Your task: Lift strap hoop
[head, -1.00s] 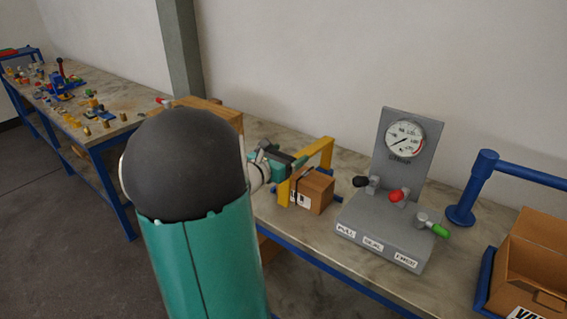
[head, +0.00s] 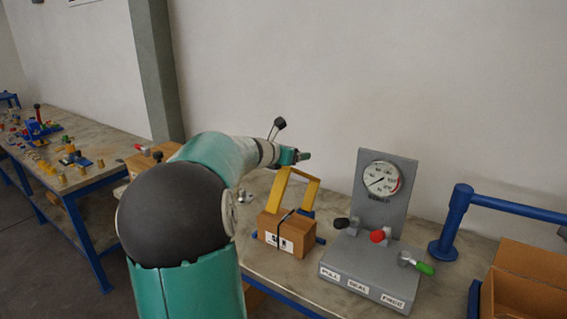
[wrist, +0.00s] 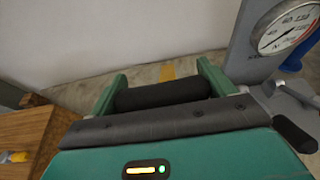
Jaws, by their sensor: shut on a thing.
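The yellow strap hoop (head: 303,177) stands as an arch above and behind a strapped cardboard box (head: 285,233) on the bench. My gripper (head: 298,157) is at the hoop's top bar. In the wrist view, my gripper's green fingers (wrist: 163,90) are shut on a black round bar (wrist: 160,97), which appears to be the hoop's grip. The hoop's lower ends are partly hidden by the box.
A grey panel with a gauge (head: 381,180) and black, red and green levers stands right of the box. A blue post rail (head: 455,222) and an open carton (head: 530,290) are farther right. Another bench (head: 75,140) with small parts lies at left.

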